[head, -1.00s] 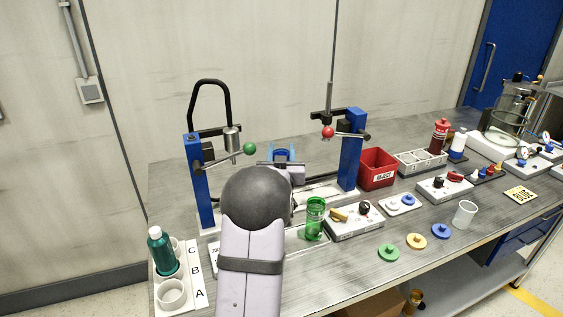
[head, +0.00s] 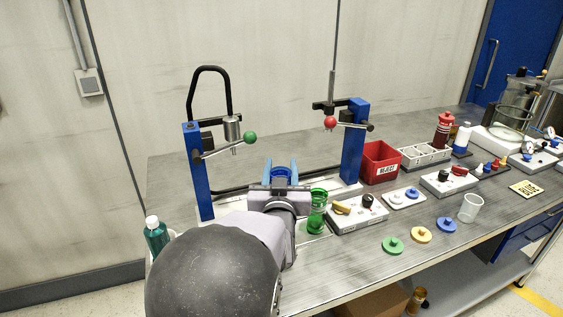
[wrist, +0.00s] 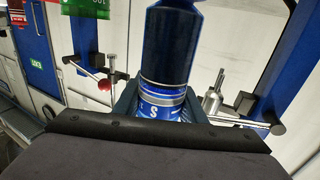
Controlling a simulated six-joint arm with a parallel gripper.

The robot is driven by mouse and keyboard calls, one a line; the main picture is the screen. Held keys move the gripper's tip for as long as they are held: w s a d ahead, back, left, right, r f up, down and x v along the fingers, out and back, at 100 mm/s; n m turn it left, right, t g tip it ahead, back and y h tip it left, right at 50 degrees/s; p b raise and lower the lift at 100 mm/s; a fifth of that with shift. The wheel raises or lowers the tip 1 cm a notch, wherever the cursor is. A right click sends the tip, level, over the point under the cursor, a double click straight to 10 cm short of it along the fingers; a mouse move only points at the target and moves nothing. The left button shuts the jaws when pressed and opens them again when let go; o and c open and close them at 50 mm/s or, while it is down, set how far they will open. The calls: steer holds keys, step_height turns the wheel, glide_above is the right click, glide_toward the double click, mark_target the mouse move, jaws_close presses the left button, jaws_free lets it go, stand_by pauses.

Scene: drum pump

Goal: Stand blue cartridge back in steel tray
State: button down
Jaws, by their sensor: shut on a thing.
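My gripper (head: 281,174) is in the middle of the head view, in front of the gap between two blue posts. It is shut on the blue cartridge (wrist: 170,50). In the wrist view the cartridge has a dark blue body and a lighter blue labelled band with an "S" between the fingers. In the head view only a small blue part of it (head: 281,171) shows between the fingers. A grey compartmented tray (head: 424,158), likely the steel tray, stands on the bench to the right, well apart from the gripper. Its compartments look mostly empty.
A red reject bin (head: 379,164) stands between the right blue post (head: 354,145) and the tray. A red bottle (head: 443,131) stands by the tray's back end.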

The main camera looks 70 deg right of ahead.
steer(key=shift+s+a, duration=0.2)
steer(key=shift+a, duration=0.3)
steer(key=shift+s+d+f+n+t+y+p, duration=0.1)
steer(key=shift+d+f+n+t+y+p, duration=0.25)
steer(key=shift+f+n+t+y+p, duration=1)
steer(key=shift+s+d+f+n+t+h+p, duration=0.15)
steer(key=shift+d+t+p, duration=0.35)
steer(key=shift+p, duration=1.8)
steer(key=shift+w+d+f+n+t+y+p, duration=0.15)
steer(key=shift+f+n+t+y+p, duration=0.75)
steer(key=shift+p, duration=0.95)
steer(key=shift+s, duration=0.1)
steer(key=shift+f, duration=1.95)
steer(key=shift+f, duration=0.15)
